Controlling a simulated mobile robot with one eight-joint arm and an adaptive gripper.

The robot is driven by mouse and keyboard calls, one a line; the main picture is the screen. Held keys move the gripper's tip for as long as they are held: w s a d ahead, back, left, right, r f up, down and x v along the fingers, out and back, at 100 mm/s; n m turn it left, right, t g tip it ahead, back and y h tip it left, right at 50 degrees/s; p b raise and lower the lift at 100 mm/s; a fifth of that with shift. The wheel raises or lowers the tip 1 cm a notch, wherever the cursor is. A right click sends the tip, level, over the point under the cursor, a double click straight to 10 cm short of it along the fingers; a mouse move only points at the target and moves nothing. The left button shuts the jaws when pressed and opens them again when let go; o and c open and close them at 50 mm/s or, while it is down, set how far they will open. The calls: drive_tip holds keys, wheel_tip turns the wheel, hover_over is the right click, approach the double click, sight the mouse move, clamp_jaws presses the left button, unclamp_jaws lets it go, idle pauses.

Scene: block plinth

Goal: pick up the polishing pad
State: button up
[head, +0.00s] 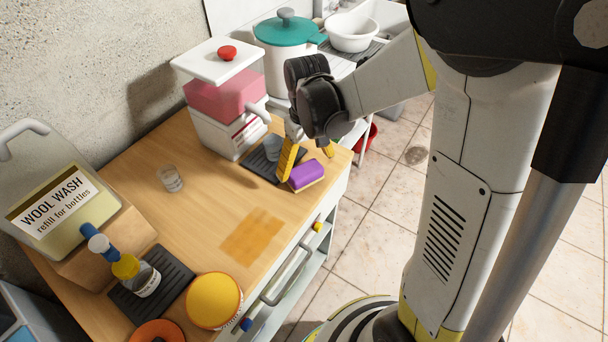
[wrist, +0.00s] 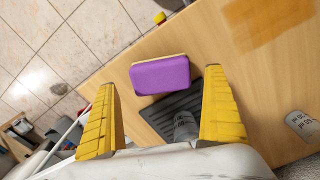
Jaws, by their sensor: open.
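The polishing pad is most likely the purple block with a pale layer (head: 306,175), lying on the wooden counter near its front right edge. In the wrist view the purple pad (wrist: 160,75) lies beyond and between my fingertips, apart from both. My gripper (head: 309,158) is open and empty, its yellow fingers spread above the counter beside the pad. It also shows in the wrist view (wrist: 164,100). My gripper and arm hide part of the counter behind them in the head view.
A dark ribbed mat (head: 259,163) with a grey object on it (wrist: 185,126) lies beside the pad. A white and pink dispenser (head: 225,100) stands behind. The counter's middle (head: 205,205) is clear.

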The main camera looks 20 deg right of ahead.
sight(305, 170)
drive_tip(key=f+b, duration=0.1)
drive_tip(key=f, duration=0.1)
drive_tip(key=f+b, duration=0.2)
drive_tip(key=f, duration=0.1)
drive_tip(key=shift+w+a+f, duration=0.1)
drive_tip(key=shift+w+f, duration=0.05)
drive_tip(key=shift+w, duration=0.05)
drive_tip(key=c, duration=1)
drive_tip(key=shift+c, duration=0.2)
drive_tip(key=shift+r, duration=0.25)
drive_tip(key=shift+r+p, duration=0.3)
drive_tip(key=shift+p, duration=0.1)
drive_tip(key=r, duration=0.1)
drive_tip(key=r+p, duration=0.2)
drive_tip(key=r, duration=0.1)
drive_tip(key=shift+s+d, duration=0.1)
drive_tip(key=shift+d, duration=0.15)
drive_tip(key=s+d+r+p, duration=0.2)
drive_tip(key=d+r, duration=0.1)
drive_tip(key=d, duration=0.2)
drive_tip(key=s+d+r+p, duration=0.2)
drive_tip(key=d+r, duration=0.1)
drive_tip(key=d, duration=0.2)
drive_tip(key=shift+s, duration=0.35)
drive_tip(key=shift+d, duration=0.1)
